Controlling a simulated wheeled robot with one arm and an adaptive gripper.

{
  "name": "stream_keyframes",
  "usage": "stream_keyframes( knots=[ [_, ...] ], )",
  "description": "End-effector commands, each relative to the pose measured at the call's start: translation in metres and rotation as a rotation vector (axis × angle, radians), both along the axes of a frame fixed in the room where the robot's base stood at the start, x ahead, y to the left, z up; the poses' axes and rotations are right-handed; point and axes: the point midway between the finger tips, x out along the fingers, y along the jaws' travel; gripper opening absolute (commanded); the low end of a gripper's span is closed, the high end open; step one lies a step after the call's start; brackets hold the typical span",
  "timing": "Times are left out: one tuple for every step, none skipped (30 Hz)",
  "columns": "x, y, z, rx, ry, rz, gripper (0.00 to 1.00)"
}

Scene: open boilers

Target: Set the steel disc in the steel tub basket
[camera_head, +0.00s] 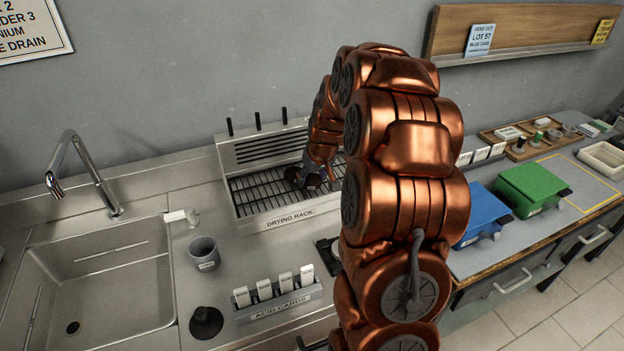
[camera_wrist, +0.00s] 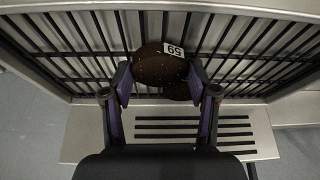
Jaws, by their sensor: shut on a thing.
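My gripper (camera_head: 312,183) is low over the drying rack (camera_head: 262,222), partly hidden by my arm in the head view. In the wrist view my gripper (camera_wrist: 164,86) is shut on a dark brown round piece (camera_wrist: 160,66) with small dots and a white label that seems to read 59. The piece is between the two fingers, in front of the rack's bars (camera_wrist: 85,60). A second dark rounded shape (camera_wrist: 180,91) shows just below it; I cannot tell what it is. I cannot tell whether the piece touches the bars. I cannot make out a steel tub basket or a plainly steel-coloured disc.
A sink (camera_head: 95,275) with a tap (camera_head: 85,165) is on the left. A grey cup (camera_head: 204,253), a black plunger-like thing (camera_head: 206,322) and an acid cards holder (camera_head: 280,303) stand before the rack. Blue (camera_head: 478,215) and green (camera_head: 533,185) boxes are to the right.

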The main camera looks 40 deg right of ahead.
Motion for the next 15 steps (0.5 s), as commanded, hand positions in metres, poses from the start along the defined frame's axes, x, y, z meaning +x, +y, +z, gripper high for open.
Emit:
stream_keyframes(
  knots=[
    [0.0,0.0,0.001,-0.001,-0.002,0.0,0.13],
    [0.001,0.0,0.002,-0.001,-0.002,0.0,0.13],
    [0.001,0.0,0.004,-0.001,-0.002,0.0,0.13],
    [0.001,0.0,0.006,-0.002,-0.002,0.001,0.13],
    [0.001,0.0,0.008,-0.002,-0.003,0.001,0.13],
    [0.001,0.0,0.011,-0.002,-0.003,0.001,0.13],
    [0.001,-0.001,0.013,-0.002,-0.004,0.001,0.13],
    [0.001,-0.001,0.016,-0.003,-0.006,0.0,0.13],
    [0.001,-0.001,0.019,-0.003,-0.006,0.0,0.13],
    [0.001,0.0,0.022,-0.003,-0.005,0.0,0.13],
    [0.001,0.0,0.024,-0.002,-0.004,0.001,0.13],
    [0.001,0.0,0.028,-0.001,-0.003,0.001,0.13],
    [0.001,0.0,0.03,-0.001,-0.003,0.001,0.13],
    [0.001,0.0,0.033,-0.002,-0.005,0.001,0.13],
    [-0.001,0.001,0.036,-0.002,-0.004,0.0,0.13]
  ],
)
